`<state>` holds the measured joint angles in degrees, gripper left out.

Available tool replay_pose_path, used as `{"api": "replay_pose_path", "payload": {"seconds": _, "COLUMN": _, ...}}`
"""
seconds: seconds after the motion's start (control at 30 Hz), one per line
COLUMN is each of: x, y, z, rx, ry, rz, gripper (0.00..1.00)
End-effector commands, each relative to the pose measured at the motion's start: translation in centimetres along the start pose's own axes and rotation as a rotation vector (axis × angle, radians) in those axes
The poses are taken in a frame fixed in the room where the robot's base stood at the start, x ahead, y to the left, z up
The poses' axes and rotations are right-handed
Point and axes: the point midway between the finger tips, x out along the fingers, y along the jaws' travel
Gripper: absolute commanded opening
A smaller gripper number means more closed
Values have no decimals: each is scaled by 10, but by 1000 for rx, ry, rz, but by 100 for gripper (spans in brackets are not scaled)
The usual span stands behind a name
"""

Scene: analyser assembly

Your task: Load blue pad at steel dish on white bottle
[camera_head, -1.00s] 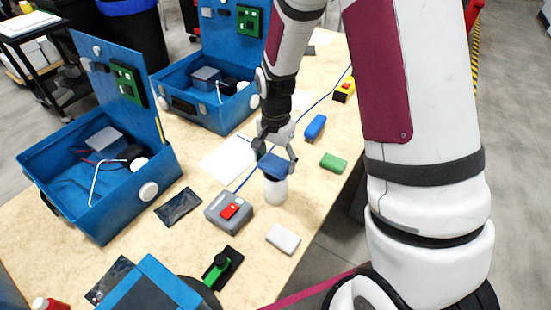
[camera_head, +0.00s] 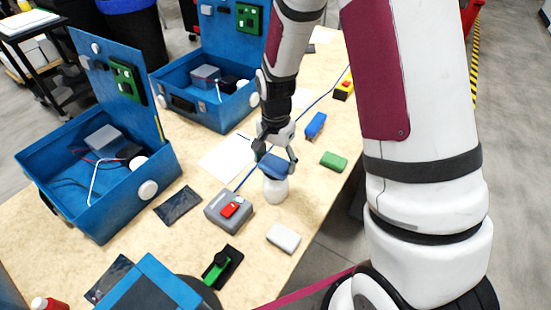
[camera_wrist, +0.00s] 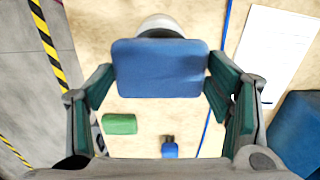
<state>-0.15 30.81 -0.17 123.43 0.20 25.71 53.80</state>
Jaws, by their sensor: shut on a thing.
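My gripper (camera_head: 277,154) is shut on a blue pad (camera_head: 276,167), which lies between its fingers. The pad also shows in the wrist view (camera_wrist: 160,68), with a finger at either side. A white bottle (camera_head: 275,191) stands upright on the table just below the pad in the head view. Part of a round white top (camera_wrist: 160,22), likely the bottle's, shows past the pad's upper edge in the wrist view. I cannot tell whether pad and bottle touch. I cannot make out the steel dish; the pad and gripper cover the bottle's top.
A grey box with a red switch (camera_head: 229,211) stands left of the bottle. A white block (camera_head: 284,238), a green block (camera_head: 333,162) and another blue block (camera_head: 315,125) lie around it. Two open blue cases (camera_head: 100,190) (camera_head: 205,90) stand at the left and back.

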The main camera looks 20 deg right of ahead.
Motion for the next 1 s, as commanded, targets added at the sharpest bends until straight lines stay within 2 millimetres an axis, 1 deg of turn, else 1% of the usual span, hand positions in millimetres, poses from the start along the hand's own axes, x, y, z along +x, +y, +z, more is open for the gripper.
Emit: {"api": "replay_pose_path", "payload": {"seconds": 1.0, "x": 10, "y": 0, "z": 0, "rx": 0, "ry": 0, "rz": 0, "gripper": 50}}
